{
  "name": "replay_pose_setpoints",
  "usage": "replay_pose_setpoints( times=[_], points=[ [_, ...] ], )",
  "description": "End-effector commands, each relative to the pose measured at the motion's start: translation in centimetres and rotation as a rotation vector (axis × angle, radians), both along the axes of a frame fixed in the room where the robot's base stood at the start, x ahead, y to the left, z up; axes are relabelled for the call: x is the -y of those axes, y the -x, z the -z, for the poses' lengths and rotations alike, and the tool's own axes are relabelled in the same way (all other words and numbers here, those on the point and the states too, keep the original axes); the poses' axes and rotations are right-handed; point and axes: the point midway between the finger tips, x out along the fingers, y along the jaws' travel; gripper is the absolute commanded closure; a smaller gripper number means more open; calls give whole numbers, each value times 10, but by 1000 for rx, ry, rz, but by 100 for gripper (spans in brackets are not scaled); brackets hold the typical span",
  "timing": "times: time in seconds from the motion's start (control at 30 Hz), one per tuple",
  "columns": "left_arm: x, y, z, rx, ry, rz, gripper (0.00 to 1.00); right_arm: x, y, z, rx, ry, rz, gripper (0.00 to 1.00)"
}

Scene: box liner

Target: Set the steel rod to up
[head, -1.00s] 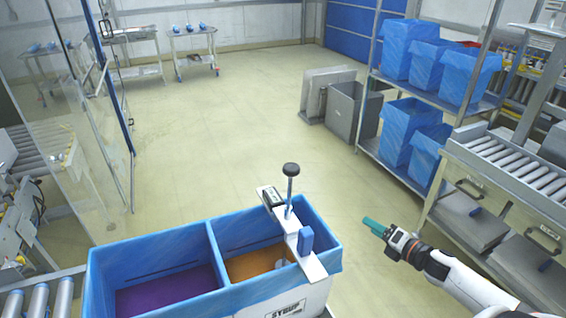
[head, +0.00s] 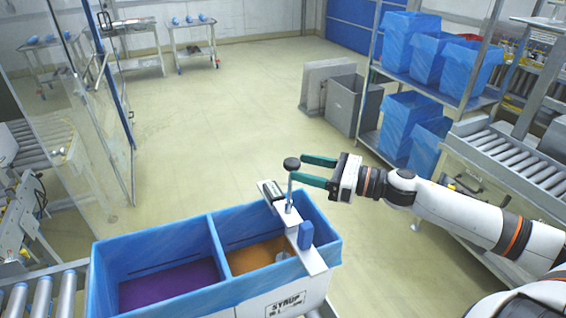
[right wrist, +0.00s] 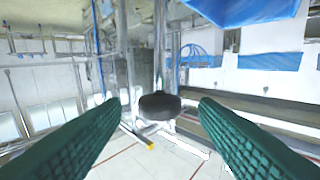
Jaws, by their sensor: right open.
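The steel rod (head: 290,188) stands upright with a black knob (head: 291,163) on top. It rises from a white plate (head: 305,246) laid across the right compartment of the blue-lined box (head: 160,248). My right gripper (head: 302,171) is open, its two teal fingers reaching left at knob height, with their tips beside the knob. In the right wrist view the black knob (right wrist: 159,105) sits between the two open fingers, ahead of their tips; neither finger visibly touches it. The rod's lower end is hidden in the plate. My left gripper is not in view.
The box holds purple and orange contents. A shelf with blue-lined bins (head: 409,125) stands at the right. The floor behind the box is clear.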

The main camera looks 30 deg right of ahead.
Motion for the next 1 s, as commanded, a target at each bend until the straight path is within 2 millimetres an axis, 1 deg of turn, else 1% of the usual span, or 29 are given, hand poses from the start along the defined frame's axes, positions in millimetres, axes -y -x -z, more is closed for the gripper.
replay_pose_setpoints(
  times=[0.07,0.3,0.5,0.7,1.0],
  points=[
    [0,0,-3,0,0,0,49,-4,-7,-3,4,-2,1,45],
    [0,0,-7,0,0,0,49,-19,-24,-3,4,-2,1,45],
    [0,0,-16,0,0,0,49,-29,-38,-3,2,-4,4,45],
    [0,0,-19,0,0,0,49,-36,-45,-1,0,-2,1,45],
    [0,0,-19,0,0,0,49,-37,-47,0,-1,-2,1,45]
  ],
)
